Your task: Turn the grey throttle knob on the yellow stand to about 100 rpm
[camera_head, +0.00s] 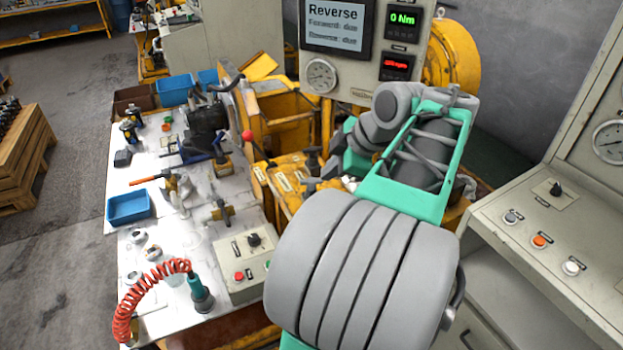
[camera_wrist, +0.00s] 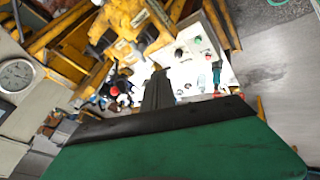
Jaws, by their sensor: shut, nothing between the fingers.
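The yellow stand (camera_head: 292,188) is in the middle of the head view, partly behind my grey and green arm. Small dark grey handles (camera_head: 311,186) sit on its top, but I cannot tell whether one is the throttle knob. In the wrist view my gripper (camera_wrist: 157,76) is shut and empty, its dark fingers together. Yellow parts (camera_wrist: 125,20) show beyond it, and no contact is visible. My gripper cannot be made out in the head view. The display panel (camera_head: 345,78) shows "Reverse", a green 0 Nm and a red rpm readout too small to read.
A white worktable (camera_head: 160,207) at left holds tools, blue bins (camera_head: 128,207), a control box (camera_head: 243,270) and a red coiled hose (camera_head: 135,290). A grey console (camera_head: 520,215) with buttons stands at right. A red-tipped lever (camera_head: 248,136) rises by the stand. Open floor lies far left.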

